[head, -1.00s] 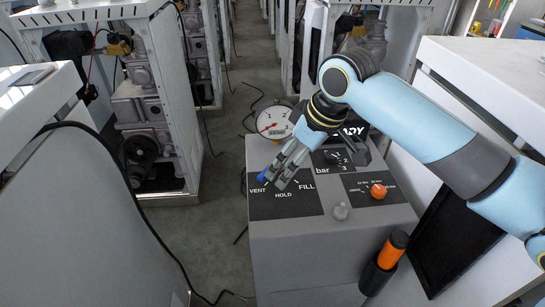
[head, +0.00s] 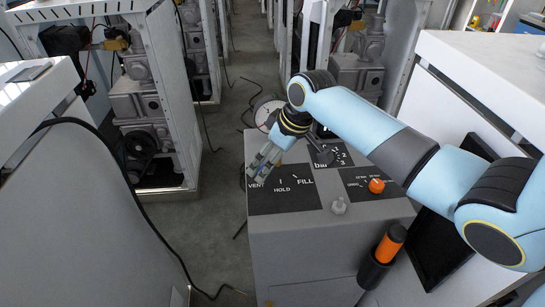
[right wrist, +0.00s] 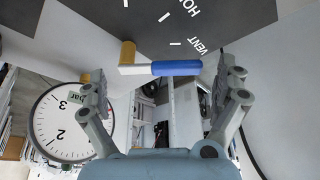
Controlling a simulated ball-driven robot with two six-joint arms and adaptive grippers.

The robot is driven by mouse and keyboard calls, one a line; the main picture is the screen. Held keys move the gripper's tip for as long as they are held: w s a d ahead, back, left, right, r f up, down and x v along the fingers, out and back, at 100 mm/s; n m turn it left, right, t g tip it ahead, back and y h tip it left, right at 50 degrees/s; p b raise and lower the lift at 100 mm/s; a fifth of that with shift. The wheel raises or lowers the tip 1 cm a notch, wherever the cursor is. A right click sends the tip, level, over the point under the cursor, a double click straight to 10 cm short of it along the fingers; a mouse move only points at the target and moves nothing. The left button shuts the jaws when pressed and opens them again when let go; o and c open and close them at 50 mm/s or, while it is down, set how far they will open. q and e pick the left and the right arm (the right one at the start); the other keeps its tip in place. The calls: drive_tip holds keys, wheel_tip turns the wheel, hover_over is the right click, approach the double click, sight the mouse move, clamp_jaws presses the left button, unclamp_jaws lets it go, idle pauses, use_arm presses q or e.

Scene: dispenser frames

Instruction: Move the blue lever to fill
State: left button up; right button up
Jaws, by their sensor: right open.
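The blue lever (right wrist: 178,68) shows in the right wrist view, with a pale arm and a brass-coloured pivot at its left end. Its blue end lies by the VENT marking on the dark label plate (head: 290,203). In the head view the plate reads VENT, HOLD and FILL from left to right, and my right gripper mostly hides the lever. My right gripper (head: 263,166) is over the VENT side of the plate. Its fingers are spread, one on each side of the lever in the right wrist view, and I see no grip on it. My left gripper is not in view.
A round gauge (right wrist: 69,122) stands behind the plate. An orange knob (head: 376,186), a small grey knob (head: 339,206) and an orange-topped handle (head: 390,243) are on the grey dispenser (head: 305,260). White cabinets stand to the left and right.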

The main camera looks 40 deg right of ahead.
drive_tip(key=c, duration=1.6)
